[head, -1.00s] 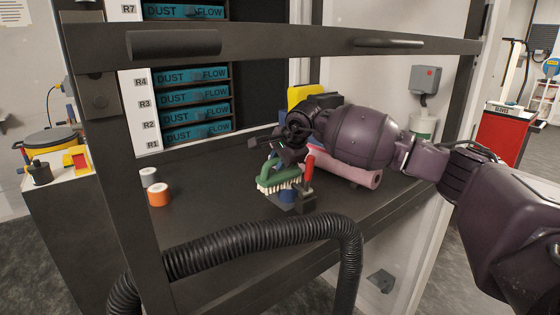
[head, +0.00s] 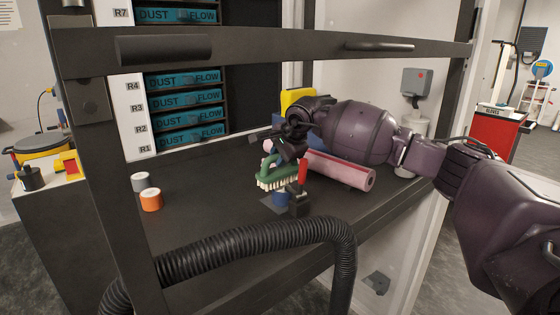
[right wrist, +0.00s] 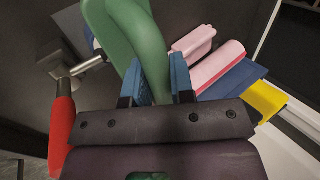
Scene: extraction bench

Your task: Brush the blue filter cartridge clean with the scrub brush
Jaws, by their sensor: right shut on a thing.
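The scrub brush (head: 277,172) has a green handle and pale bristles. My right gripper (head: 290,150) is shut on its handle, and the bristles face down. The green handle (right wrist: 140,40) also shows at the blue finger pads in the right wrist view. The blue filter cartridge (head: 281,199) is a small blue cylinder on the bench, just below the bristles and beside a dark clamp (head: 298,204) with a red handle (head: 303,171). Whether the bristles touch the cartridge I cannot tell. The brush hides part of the cartridge's top. My left gripper is not in view.
A pink roll (head: 345,172) lies behind the clamp. Blue and yellow items (head: 297,99) stand behind my right gripper. A black hose (head: 250,238) arches in front; a dark crossbar (head: 270,42) runs above.

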